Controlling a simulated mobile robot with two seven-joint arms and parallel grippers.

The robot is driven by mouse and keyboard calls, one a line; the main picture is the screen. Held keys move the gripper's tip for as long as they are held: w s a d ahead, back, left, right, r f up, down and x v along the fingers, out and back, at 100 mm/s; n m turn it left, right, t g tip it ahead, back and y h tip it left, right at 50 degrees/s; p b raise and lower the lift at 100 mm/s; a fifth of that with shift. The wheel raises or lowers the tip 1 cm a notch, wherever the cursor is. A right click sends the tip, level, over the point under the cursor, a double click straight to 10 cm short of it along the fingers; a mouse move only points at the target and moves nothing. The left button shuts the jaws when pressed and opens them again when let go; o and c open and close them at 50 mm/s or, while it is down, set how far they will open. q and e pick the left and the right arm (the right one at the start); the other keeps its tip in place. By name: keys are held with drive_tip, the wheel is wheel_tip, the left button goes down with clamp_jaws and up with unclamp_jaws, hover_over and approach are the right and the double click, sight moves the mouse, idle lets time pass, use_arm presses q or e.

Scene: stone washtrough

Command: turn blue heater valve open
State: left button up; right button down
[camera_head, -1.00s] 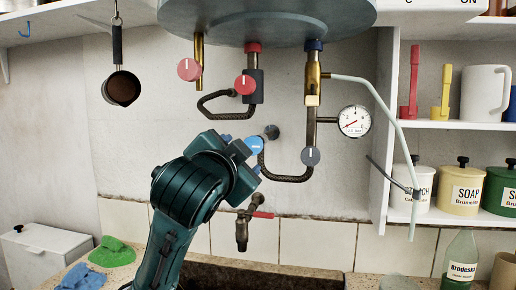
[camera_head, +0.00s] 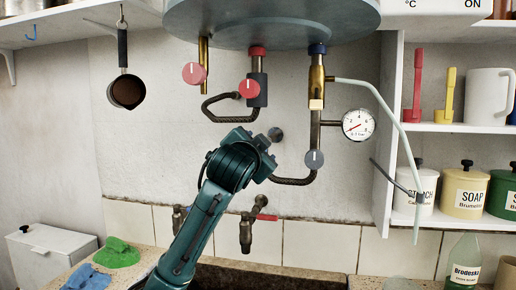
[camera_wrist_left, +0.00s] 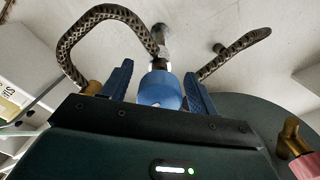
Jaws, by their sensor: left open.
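The blue heater valve knob (camera_wrist_left: 160,90) shows in the left wrist view, on a stem that meets a braided pipe. My left gripper (camera_wrist_left: 159,82) is open, with one blue finger on each side of the knob. Small gaps show beside the knob, and I cannot tell whether either finger touches it. In the head view my left gripper (camera_head: 264,146) is in front of the pipes below the heater (camera_head: 270,22) and hides the blue knob. My right gripper is not in view.
Two red knobs (camera_head: 194,73) (camera_head: 248,88) hang above my gripper. A grey knob (camera_head: 314,159) and a pressure gauge (camera_head: 358,125) are to its right. A tap with a red lever (camera_head: 247,230) is below. A pan (camera_head: 125,90) hangs at the left.

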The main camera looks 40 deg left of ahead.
use_arm(q)
drive_tip(key=c, duration=1)
